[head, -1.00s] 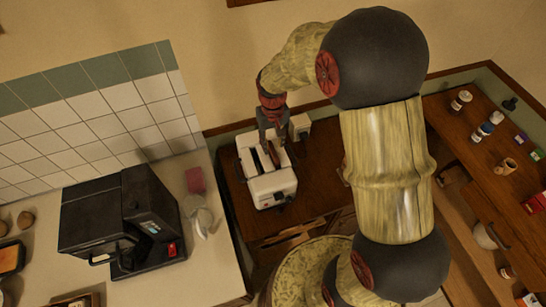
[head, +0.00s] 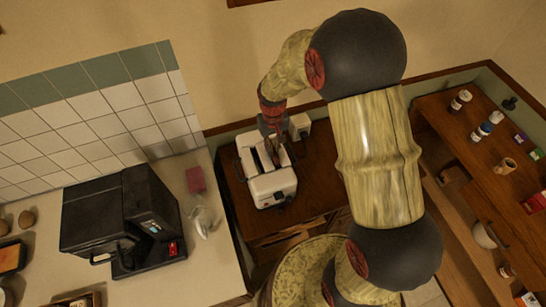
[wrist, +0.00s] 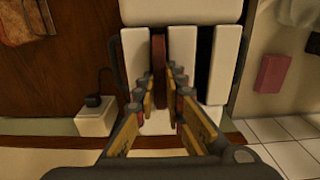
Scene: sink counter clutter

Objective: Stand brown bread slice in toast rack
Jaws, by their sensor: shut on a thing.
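A white two-slot appliance that looks like a toaster (head: 272,190) stands on the dark wooden counter; its white top with dark slots also shows in the wrist view (wrist: 183,55). The brown bread slice (wrist: 158,52) is seen edge-on, upright at one slot. My gripper (wrist: 166,76) is shut on the slice above the toaster; in the head view it (head: 272,138) is small and partly hidden. How deep the slice sits in the slot is unclear. A pale, thin-lined object (head: 203,222) on the left counter may be the toast rack, but I cannot be sure.
A black machine (head: 125,220) stands on the light left counter, with a pink block (head: 196,179) beside it. A small white box (head: 299,126) is behind the toaster near the wall. Jars and small packs line the right-hand shelf (head: 455,135).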

